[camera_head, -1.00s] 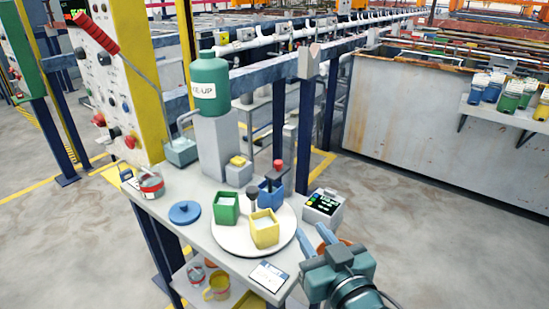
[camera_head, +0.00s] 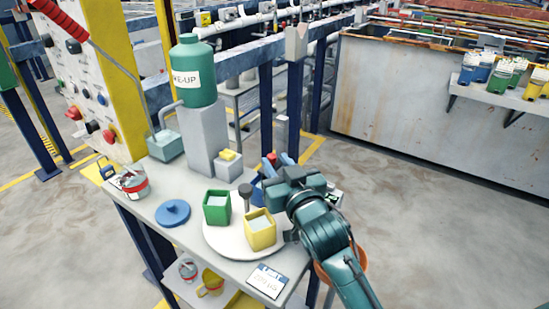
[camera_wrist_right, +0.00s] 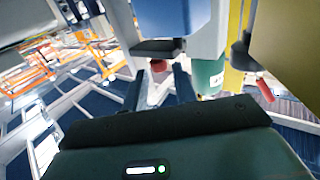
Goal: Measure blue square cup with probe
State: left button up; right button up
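The blue square cup (camera_head: 257,190) stands on the round white tray (camera_head: 215,240), mostly hidden behind my right gripper in the head view. In the right wrist view the blue cup (camera_wrist_right: 165,15) is at the top, upside down. A probe with a red knob (camera_wrist_right: 158,66) and a black collar stands at it; the red knob also shows in the head view (camera_head: 272,157). My right gripper (camera_wrist_right: 159,88) is open, its two fingers to either side of the red knob, with gaps visible. The meter (camera_head: 335,198) is mostly hidden behind my right arm. My left gripper is not in view.
The green cup (camera_head: 216,208) and yellow cup (camera_head: 260,230) share the tray, with a dark-topped probe (camera_head: 245,191) between. The green bottle (camera_head: 193,72) stands behind on a grey block.

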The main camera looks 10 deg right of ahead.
jog(key=shift+w+a, duration=0.2)
jog(key=shift+w, duration=0.8)
grip_shut()
